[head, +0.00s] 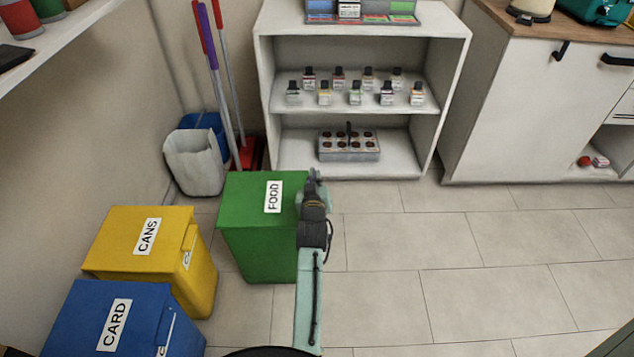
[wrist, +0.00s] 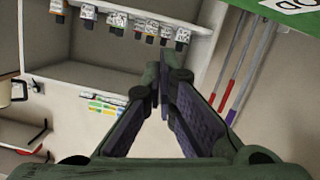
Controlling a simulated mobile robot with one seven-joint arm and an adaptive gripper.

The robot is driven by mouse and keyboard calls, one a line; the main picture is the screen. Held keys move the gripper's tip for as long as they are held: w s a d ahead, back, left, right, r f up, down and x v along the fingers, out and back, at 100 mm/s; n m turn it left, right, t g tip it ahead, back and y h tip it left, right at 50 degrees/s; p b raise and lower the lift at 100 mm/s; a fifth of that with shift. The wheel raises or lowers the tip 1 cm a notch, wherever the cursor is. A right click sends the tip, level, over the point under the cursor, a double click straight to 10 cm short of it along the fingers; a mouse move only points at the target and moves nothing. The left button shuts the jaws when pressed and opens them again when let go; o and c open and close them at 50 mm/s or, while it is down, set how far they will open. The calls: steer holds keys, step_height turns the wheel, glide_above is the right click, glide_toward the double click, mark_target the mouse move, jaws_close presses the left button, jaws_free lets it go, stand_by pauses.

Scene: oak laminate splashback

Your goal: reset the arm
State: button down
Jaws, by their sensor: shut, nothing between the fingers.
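My arm reaches forward from the bottom of the head view, beside the right side of the green FOOD bin (head: 250,235). My gripper (head: 316,175) is at its far end, near the bin's lid and in front of the white shelf unit (head: 262,95). In the wrist view the two dark fingers of my gripper (wrist: 163,90) come together at their tips, with nothing between them. The wrist view appears turned over, with the shelf bottles (wrist: 117,20) hanging from the top.
A yellow CANS bin (head: 120,260) and a blue CARD bin (head: 85,330) stand at the left. A white bucket (head: 195,165) and brooms (head: 215,80) are behind the green bin. A white cabinet (head: 545,110) stands at the right. The tiled floor (head: 450,265) is clear.

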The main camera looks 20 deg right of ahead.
steer(key=v, duration=0.9)
steer(key=shift+s+d+f+b, duration=0.2)
steer(key=shift+f+b, duration=0.15)
